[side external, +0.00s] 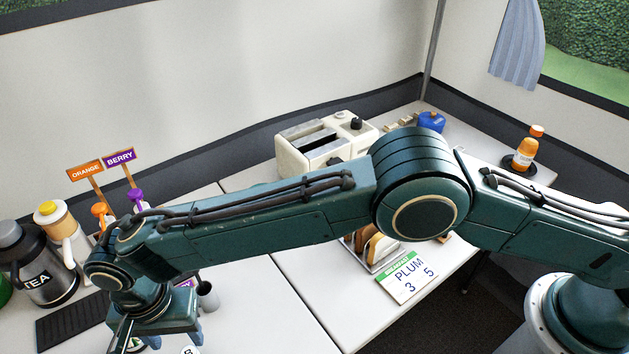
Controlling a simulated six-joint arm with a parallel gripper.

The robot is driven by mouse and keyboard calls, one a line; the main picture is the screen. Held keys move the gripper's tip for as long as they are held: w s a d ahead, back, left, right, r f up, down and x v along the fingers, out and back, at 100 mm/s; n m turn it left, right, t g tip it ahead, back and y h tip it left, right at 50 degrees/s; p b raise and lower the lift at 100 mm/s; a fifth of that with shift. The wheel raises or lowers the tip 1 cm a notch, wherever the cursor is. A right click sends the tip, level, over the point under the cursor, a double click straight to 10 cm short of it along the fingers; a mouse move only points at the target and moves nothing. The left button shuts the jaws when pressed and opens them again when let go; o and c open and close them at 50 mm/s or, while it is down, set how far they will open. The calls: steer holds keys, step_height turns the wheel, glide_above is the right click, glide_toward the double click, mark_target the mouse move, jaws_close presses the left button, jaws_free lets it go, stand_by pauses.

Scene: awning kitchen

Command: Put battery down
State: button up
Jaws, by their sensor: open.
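My gripper (158,338) is at the lower left, pointing down over the white table (245,310). Its jaws are open, and its fingertips are partly cut off by the bottom edge of the picture. I cannot make out a battery. A small green and white round thing shows partly between the fingers, too hidden to identify. My arm crosses the picture and hides part of the table behind it.
A tea flask (42,270), a yellow-topped jug (62,235), a dark mat (72,322) and a grey cup (208,295) are near my gripper. A toaster (325,140), PLUM sign (407,277) and orange bottle (525,150) stand farther right. The front middle table is clear.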

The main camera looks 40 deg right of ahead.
steer(key=shift+r, duration=1.1)
steer(key=w+d+r+n+t+y, duration=0.1)
steer(key=w+d+r, duration=0.2)
steer(key=d+r, duration=0.7)
steer(key=w+d+r+n, duration=0.1)
steer(key=w+d+r, duration=0.2)
steer(key=d+r, duration=0.65)
steer(key=s+d+r+n+t, duration=0.1)
steer(key=s+d+r, duration=0.2)
steer(key=d, duration=0.5)
steer(key=s+d+r+t, duration=0.1)
steer(key=s+d+r, duration=0.1)
steer(key=d+r, duration=0.35)
steer(key=s+d+f+n+t, duration=0.1)
steer(key=s+d+f, duration=0.1)
steer(key=s+d, duration=0.7)
steer(key=s+d+f+n+t+h, duration=0.1)
steer(key=s+d+f, duration=0.1)
steer(key=s+d, duration=0.7)
steer(key=shift+s+d+f+t, duration=0.3)
steer(key=shift+s+f, duration=0.1)
steer(key=shift+s, duration=0.6)
